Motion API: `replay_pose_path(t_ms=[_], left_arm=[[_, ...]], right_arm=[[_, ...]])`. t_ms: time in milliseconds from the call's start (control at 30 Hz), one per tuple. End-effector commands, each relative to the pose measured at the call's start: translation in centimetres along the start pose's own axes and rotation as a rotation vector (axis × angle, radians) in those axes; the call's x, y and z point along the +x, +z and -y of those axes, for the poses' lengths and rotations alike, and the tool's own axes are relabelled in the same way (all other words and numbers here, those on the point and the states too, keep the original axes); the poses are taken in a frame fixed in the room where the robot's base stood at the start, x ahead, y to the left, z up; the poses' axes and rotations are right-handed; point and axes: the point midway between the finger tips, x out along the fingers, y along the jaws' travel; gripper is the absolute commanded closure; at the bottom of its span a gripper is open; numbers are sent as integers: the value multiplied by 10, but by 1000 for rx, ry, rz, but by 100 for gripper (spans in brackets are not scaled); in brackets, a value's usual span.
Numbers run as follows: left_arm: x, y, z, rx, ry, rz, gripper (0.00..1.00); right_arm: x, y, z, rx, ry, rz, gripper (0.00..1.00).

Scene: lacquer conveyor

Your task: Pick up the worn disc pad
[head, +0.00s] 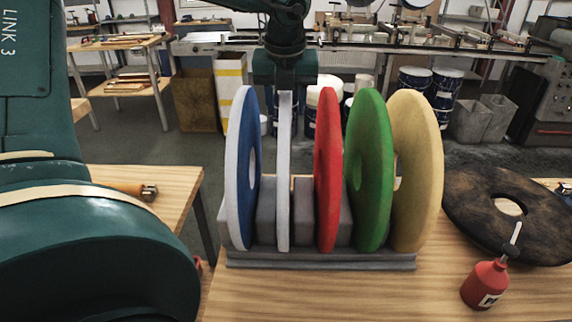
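A dark, stained disc pad (470,200) with a centre hole, which looks like the worn one, lies flat on the wooden table at the right; the picture edge cuts off part of it. My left gripper (285,86) points down from the top centre, right above a thin white disc (284,170) seen edge-on in a grey rack. Its fingers line up with the disc's top edge, and I cannot tell whether they grip it. The gripper is well left of the dark pad. My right gripper is not in view.
The grey rack (320,261) also holds upright blue-and-white (241,170), red (326,170), green (371,170) and tan (418,170) discs. A red bottle (484,286) with a white nozzle stands in front of the dark pad. The table front (350,295) is clear.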

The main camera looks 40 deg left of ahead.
Motion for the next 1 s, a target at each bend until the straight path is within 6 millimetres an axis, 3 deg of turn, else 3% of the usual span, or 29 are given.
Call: replay_pose_path(t_ms=[333, 867, 1000], left_arm=[[10, 0, 0, 0, -1, 0, 56], [10, 0, 0, 1, 0, 1, 100], [9, 0, 0, 0, -1, 2, 100]], right_arm=[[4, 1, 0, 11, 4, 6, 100], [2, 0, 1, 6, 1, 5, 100], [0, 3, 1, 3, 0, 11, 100]])
